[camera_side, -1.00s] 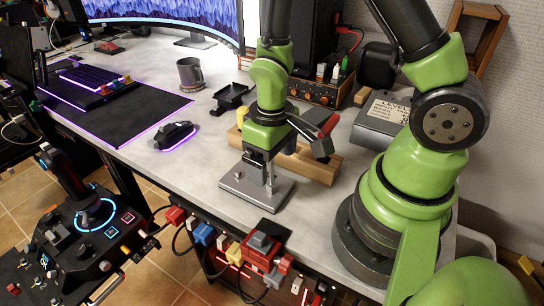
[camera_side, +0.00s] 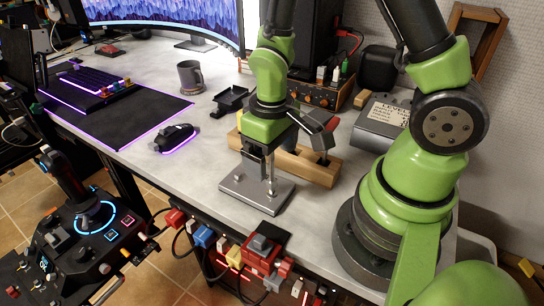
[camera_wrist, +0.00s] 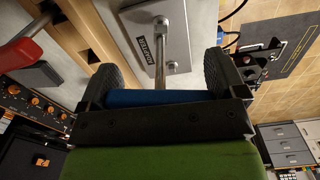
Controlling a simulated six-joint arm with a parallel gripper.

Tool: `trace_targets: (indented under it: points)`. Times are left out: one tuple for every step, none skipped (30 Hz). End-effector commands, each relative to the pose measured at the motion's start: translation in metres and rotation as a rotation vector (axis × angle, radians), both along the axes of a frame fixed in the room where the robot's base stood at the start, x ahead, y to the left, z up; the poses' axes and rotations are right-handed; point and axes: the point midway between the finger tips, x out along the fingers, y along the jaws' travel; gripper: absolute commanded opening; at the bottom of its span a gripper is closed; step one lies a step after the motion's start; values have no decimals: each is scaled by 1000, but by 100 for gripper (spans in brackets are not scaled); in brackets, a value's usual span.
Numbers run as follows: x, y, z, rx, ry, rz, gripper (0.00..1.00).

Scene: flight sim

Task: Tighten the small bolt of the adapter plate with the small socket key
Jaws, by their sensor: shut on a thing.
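The grey adapter plate (camera_side: 240,192) lies flat near the front edge of the desk. Its labelled face also shows at the top of the wrist view (camera_wrist: 174,42). My gripper (camera_side: 262,154) is above the plate. In the wrist view my gripper (camera_wrist: 165,82) is shut on the blue handle (camera_wrist: 150,98) of the small socket key. The key's metal shaft (camera_side: 271,172) points down to the plate, and it shows in the wrist view (camera_wrist: 160,65). I cannot tell whether its tip is seated on a bolt; the small bolt is not clearly visible.
A wooden rack (camera_side: 318,170) stands just behind the plate, with a red-handled tool (camera_side: 332,123) and a yellow handle (camera_side: 239,116). A mouse (camera_side: 175,137) and mug (camera_side: 190,75) are to the left. A red control box (camera_side: 262,254) is below the desk's front edge.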

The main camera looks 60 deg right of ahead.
Motion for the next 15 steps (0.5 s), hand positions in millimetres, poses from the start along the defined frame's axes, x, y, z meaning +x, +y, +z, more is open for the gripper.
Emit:
trace_targets:
  points:
    - [0,0,3,0,-2,0,57]
    - [0,0,4,0,-2,0,57]
    - [0,0,5,1,-2,1,57]
    - [0,0,7,1,-2,1,57]
    - [0,0,8,1,-2,0,57]
    - [0,0,10,1,-2,0,57]
    - [0,0,11,1,-3,0,57]
    - [0,0,12,1,-2,0,57]
    - [0,0,14,0,-2,-1,57]
    - [0,0,15,0,-2,0,57]
    - [1,0,16,1,-3,0,57]
    - [1,0,18,0,-2,1,57]
    - [0,0,19,0,-2,1,57]
    - [0,0,21,0,-2,1,57]
    - [0,0,22,0,-3,2,57]
